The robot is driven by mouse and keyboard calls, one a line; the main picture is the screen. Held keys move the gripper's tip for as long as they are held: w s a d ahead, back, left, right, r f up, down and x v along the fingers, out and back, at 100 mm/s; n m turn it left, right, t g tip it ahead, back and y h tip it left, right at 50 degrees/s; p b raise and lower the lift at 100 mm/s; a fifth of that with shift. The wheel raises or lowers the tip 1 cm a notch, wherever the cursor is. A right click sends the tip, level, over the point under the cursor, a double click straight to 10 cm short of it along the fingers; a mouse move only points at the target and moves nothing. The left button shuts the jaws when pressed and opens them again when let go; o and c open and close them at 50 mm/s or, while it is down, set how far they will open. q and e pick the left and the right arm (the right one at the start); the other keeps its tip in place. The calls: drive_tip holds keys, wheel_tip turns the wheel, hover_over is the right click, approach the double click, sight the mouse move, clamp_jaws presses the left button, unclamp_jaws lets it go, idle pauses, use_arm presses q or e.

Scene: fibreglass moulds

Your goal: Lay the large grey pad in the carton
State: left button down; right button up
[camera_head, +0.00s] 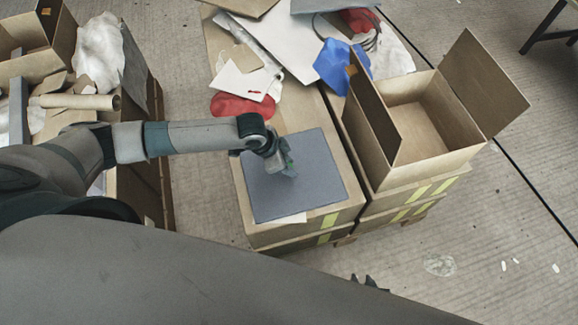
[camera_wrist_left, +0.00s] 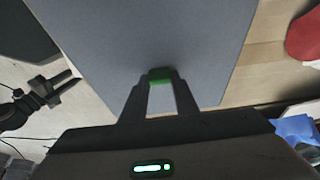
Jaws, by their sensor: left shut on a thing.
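The large grey pad (camera_head: 312,186) is a flat rectangle over the top of the closed boxes in the middle of the head view. It fills much of the left wrist view (camera_wrist_left: 150,40). My left gripper (camera_head: 284,168) is over the pad's upper middle part, shut on it. Its fingertips (camera_wrist_left: 160,76) meet at a small green piece against the pad. I cannot tell whether the pad is raised off the boxes. The open carton (camera_head: 446,160) stands to the right with flaps up, and its visible inside is empty. My right gripper (camera_head: 370,283) is low in the head view, open and empty.
Behind the pad lie white sheets (camera_head: 240,82), a red piece (camera_head: 243,106) and a blue piece (camera_head: 343,64). The carton's left flap (camera_head: 374,105) stands up between pad and opening. Filled cartons stand at the far left.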

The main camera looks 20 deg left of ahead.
use_arm(q)
wheel_tip(320, 180, up, 10)
drive_tip(key=shift+f, duration=0.2)
idle(0.8)
